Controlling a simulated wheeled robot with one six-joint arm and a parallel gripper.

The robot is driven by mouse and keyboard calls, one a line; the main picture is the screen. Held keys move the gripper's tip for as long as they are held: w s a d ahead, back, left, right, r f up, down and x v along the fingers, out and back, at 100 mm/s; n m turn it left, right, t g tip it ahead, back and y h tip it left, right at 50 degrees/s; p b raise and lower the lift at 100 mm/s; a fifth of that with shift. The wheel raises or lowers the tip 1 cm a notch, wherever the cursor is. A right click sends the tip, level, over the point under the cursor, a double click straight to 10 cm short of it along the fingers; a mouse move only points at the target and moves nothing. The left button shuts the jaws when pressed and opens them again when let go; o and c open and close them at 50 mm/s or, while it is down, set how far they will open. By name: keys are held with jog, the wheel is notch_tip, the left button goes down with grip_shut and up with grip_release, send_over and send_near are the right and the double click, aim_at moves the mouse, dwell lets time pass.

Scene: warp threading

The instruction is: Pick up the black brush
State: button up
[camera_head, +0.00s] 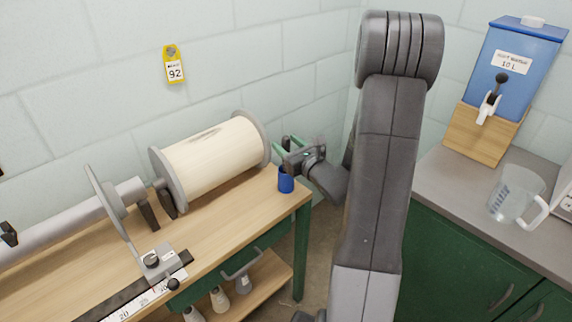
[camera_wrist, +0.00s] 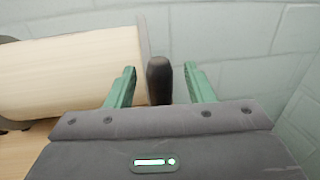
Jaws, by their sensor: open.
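The black brush (camera_wrist: 159,80) shows in the wrist view as a dark rounded handle end between my two green fingers, with a gap on each side. My gripper (camera_wrist: 160,82) is open around it and not closed on it. In the head view my gripper (camera_head: 287,143) is just above a blue cup (camera_head: 286,182) at the right end of the wooden bench. The brush cannot be made out clearly in the head view, and its lower part is hidden in the wrist view.
A large cream warp roll (camera_head: 212,155) with grey end discs lies just left of my gripper, close to it. The tiled wall (camera_head: 290,95) is behind. A grey counter (camera_head: 455,180) with a clear jug (camera_head: 515,195) and a blue water tank (camera_head: 518,70) stands at right.

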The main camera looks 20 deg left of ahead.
jog(key=shift+w+a, duration=0.25)
jog(key=shift+a, duration=0.25)
jog(key=c, duration=1)
jog(key=shift+c, duration=0.2)
